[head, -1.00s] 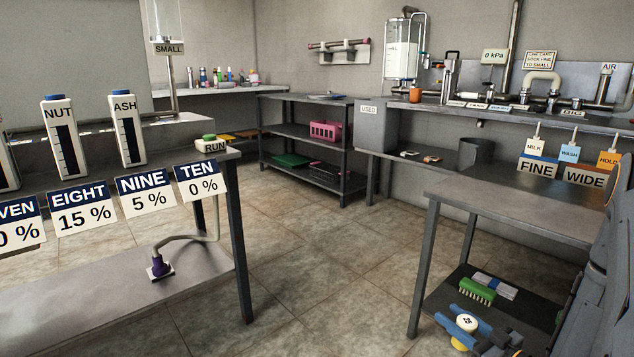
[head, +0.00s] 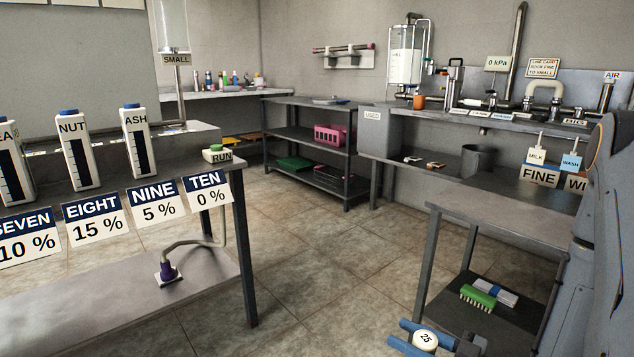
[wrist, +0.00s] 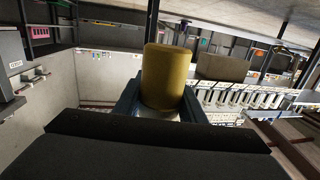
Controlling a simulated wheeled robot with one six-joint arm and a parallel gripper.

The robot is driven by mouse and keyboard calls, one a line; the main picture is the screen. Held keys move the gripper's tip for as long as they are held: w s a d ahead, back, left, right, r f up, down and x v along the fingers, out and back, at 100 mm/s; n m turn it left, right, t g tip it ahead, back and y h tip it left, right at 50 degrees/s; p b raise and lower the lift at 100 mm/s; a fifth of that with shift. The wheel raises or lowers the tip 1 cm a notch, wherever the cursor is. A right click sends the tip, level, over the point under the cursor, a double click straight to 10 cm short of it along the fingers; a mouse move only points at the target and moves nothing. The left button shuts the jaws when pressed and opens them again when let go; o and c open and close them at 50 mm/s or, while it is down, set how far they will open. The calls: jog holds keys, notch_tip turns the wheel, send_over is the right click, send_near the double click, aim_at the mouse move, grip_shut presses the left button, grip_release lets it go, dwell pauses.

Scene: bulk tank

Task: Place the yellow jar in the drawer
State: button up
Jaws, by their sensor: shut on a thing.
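The yellow jar (wrist: 163,77) stands out large between the two blue fingers of my gripper (wrist: 163,102) in the wrist view. The fingers are shut on its sides. In the head view my gripper (head: 416,340) is at the bottom edge, right of centre. There the jar's round white end (head: 426,340), marked 25, shows between the blue fingers, and the rest of the jar is hidden or out of frame. The jar is held clear of the tables. I cannot make out an open drawer in either view.
A grey table (head: 500,212) with a lower shelf holding a green brush (head: 478,297) stands at the right. The left bench (head: 120,300) carries dispensers with percentage cards. A shelf rack (head: 310,135) stands at the back. Open tiled floor (head: 310,250) lies between.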

jog(key=w+r+m+t+h+p, duration=0.2)
jog(key=r+m+h+p, duration=0.3)
jog(key=r+p, duration=0.9)
jog(key=w+r+m+t+h+p, duration=0.1)
jog(key=r+m+t+h+p, duration=0.3)
jog(key=r+h+p, duration=0.4)
notch_tip(320, 180, up, 6)
jog(key=m+p, duration=0.1)
jog(key=p, duration=1.1)
jog(key=shift+w+d, duration=0.15)
jog(key=shift+w, duration=0.2)
jog(key=shift+d, duration=0.1)
